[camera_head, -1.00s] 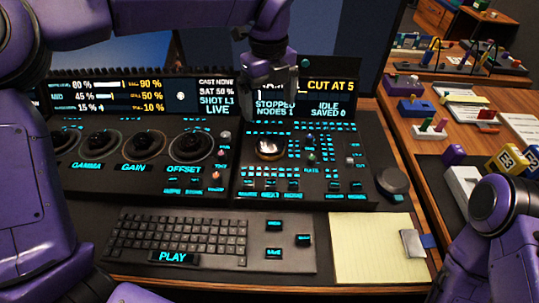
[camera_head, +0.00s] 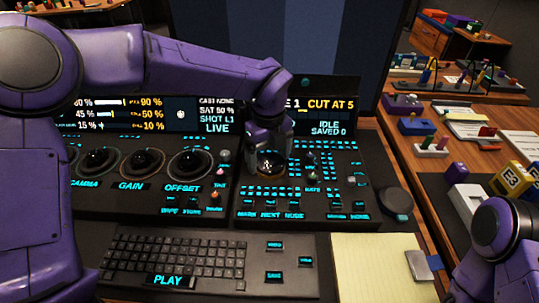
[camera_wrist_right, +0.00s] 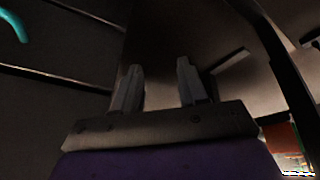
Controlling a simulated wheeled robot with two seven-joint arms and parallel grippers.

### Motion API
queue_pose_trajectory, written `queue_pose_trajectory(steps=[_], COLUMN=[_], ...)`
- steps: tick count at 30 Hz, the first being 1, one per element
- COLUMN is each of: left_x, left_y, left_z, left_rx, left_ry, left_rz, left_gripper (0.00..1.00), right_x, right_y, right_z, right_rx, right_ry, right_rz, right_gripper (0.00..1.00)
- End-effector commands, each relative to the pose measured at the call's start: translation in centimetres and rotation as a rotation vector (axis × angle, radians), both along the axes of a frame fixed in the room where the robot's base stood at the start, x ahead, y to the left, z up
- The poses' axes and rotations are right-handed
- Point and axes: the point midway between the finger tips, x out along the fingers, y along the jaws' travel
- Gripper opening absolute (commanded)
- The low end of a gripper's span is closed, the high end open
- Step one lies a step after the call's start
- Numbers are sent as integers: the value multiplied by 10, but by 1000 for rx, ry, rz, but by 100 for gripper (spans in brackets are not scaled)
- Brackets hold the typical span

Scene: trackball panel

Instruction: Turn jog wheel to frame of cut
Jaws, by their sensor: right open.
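The round shiny dial (camera_head: 270,168), which looks like the jog wheel, sits among lit keys on the right-hand control panel (camera_head: 300,222). My left gripper (camera_head: 268,151) points down at it from above, its fingers at or just over the dial's rim. They hide part of the dial, and I cannot tell whether they touch or grip it. The screen (camera_head: 330,106) behind reads "CUT AT 5", with a "1" partly hidden by my left arm. My right gripper (camera_wrist_right: 158,70) shows in the right wrist view, open and empty.
Three large trackballs, including the one marked OFFSET (camera_head: 190,163), stand left of the dial. A keyboard (camera_head: 180,255) and a yellow pad (camera_head: 375,265) lie in front. A dark round knob (camera_head: 396,200) is at the panel's right edge. A cluttered side desk (camera_head: 470,150) stands at right.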

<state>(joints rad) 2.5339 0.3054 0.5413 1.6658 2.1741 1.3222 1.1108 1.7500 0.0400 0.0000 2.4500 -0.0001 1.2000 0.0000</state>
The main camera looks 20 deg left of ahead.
Motion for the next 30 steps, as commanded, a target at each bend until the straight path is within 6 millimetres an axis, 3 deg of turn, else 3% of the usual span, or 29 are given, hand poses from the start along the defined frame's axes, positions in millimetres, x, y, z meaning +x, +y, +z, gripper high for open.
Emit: queue_pose_trajectory(steps=[1,3,4,17,30], left_x=[0,0,0,0,2], left_y=[0,0,0,-1,-3], left_z=[0,0,0,3,7], left_rx=[0,0,0,-3,-2], left_ry=[0,0,0,1,1], left_rz=[0,0,0,-86,-459], left_gripper=[71,48,46,47,47], right_x=[0,0,0,0,0], right_y=[0,0,0,0,0], right_z=[0,0,0,10,50], right_rx=[0,0,0,0,0], right_ry=[0,0,0,0,0], right_rz=[0,0,0,0,0], right_gripper=[43,43,43,43,43])
